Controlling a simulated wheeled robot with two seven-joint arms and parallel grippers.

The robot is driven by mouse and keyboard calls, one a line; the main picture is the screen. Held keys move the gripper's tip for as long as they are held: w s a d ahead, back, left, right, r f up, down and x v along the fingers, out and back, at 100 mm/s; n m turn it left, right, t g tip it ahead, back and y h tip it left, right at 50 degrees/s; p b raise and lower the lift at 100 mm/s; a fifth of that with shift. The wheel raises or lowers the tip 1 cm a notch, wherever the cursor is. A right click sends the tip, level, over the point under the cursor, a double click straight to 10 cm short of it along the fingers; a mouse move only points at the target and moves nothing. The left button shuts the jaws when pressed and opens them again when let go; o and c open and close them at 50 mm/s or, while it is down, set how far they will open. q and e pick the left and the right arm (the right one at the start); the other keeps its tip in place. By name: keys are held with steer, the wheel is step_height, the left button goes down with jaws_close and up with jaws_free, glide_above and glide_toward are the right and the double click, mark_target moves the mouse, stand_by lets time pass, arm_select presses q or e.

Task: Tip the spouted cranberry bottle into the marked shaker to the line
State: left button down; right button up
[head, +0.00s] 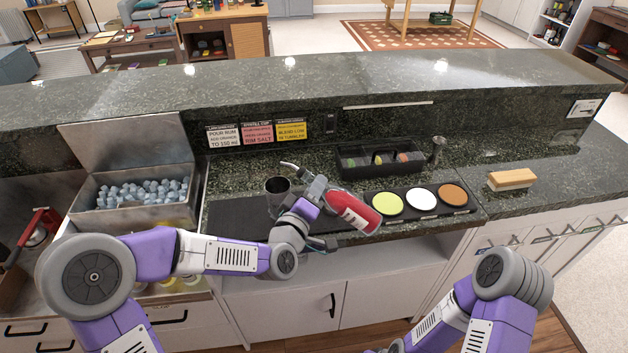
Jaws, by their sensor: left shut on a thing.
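The red cranberry bottle (354,212) is held over the counter, leaning with its base to the lower right and its thin pale spout (290,166) to the upper left. My left gripper (314,194) is shut on it and hides its upper part. The metal shaker (277,187) stands upright on the dark bar mat (235,217). The spout tip appears just above and beyond the shaker's rim. I cannot tell whether liquid is flowing. The shaker's line and its contents are not visible. My right gripper is outside the picture; only its arm shows at the lower right.
An open ice bin (145,212) is at left. A black garnish caddy (380,168) and muddler (437,148) stand behind. A rimmer tray (462,210) with green, white and brown discs sits right of the bottle. A wooden brush (511,180) lies farther right. Recipe cards (257,134) face the counter.

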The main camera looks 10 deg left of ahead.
arm_select(q)
steer(key=shift+d+f+n, duration=0.1)
steer(key=shift+f+n, duration=0.1)
steer(key=shift+n, duration=0.1)
steer(key=shift+s+f+n+b, duration=0.1)
steer(key=shift+f+n+b, duration=0.2)
steer(key=shift+b, duration=0.2)
steer(key=shift+f, duration=0.1)
steer(key=shift+f+n+b, duration=0.3)
steer(key=shift+b, duration=0.25)
steer(key=shift+d+f+n+b, duration=0.15)
steer(key=shift+f+n+b, duration=0.2)
steer(key=shift+b, duration=0.25)
steer(key=shift+f, duration=0.1)
